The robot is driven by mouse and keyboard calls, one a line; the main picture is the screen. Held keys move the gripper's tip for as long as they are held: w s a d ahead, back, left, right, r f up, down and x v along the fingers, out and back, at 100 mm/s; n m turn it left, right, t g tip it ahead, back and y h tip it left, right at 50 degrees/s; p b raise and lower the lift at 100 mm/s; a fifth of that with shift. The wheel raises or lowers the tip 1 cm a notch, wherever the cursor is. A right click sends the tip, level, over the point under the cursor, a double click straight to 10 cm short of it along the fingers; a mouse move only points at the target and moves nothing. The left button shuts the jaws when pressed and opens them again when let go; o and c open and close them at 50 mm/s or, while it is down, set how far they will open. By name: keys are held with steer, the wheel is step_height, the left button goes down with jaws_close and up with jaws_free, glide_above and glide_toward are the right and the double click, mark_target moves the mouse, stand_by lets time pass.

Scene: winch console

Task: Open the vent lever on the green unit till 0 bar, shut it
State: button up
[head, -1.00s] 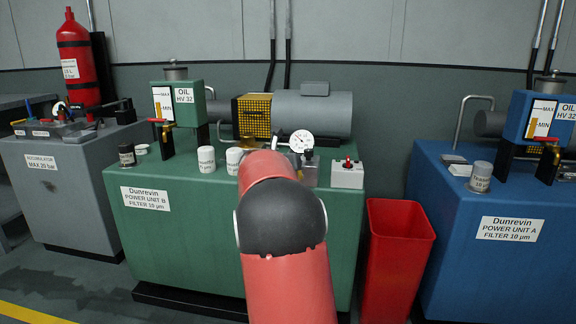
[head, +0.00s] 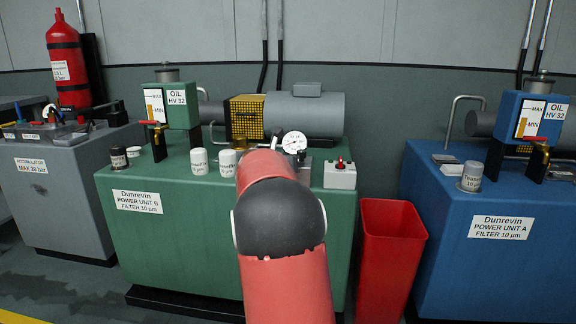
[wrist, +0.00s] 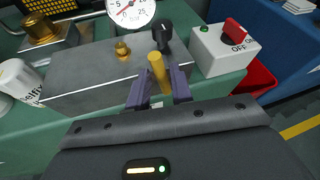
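The green unit (head: 225,215), labelled Power Unit B, stands in the middle of the head view, with my arm in front of it. Its round white gauge (head: 294,142) also shows in the wrist view (wrist: 130,8), cut by the top edge; its exact reading is unclear. In the head view my arm hides the gripper and the lever.
A switch box with a red switch (wrist: 234,30) and green lamp stands just right of the lever. White cans (head: 227,163) stand left on the unit's top. A red bin (head: 391,250) stands between the green and blue unit (head: 480,265). A grey accumulator cabinet (head: 60,200) is left.

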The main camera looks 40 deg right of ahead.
steer(key=v, duration=0.8)
stand_by(0.5)
steer(key=a+r+n+t+y, duration=0.4)
steer(key=a+n, duration=0.6)
steer(key=a+r+n+t+y, duration=0.3)
steer(key=a+n+t, duration=0.2)
steer(key=a+n, duration=0.45)
steer(key=s+a+f+n+g+y+p, duration=0.1)
steer(key=s+a+n+y, duration=0.2)
steer(key=a+n, duration=0.2)
steer(key=s+a+f+n+y, duration=0.2)
steer(key=a+n, duration=0.3)
steer(key=s+a+f+n+g, duration=0.1)
steer(key=s+f+n+g, duration=0.1)
steer(key=s+f+n, duration=0.3)
steer(key=s+a+f+n+g+p, duration=0.1)
steer(key=s+a+f+n+g, duration=0.1)
steer(key=s+n, duration=0.4)
steer(key=s+a+f+n+g, duration=0.2)
steer(key=s+f+n+g, duration=0.2)
steer(key=s, duration=0.8)
step_height(320, 180, down, 4)
steer(key=shift+a+r+n+y, duration=0.2)
steer(key=shift+n+y, duration=0.1)
steer(key=shift+n, duration=0.85)
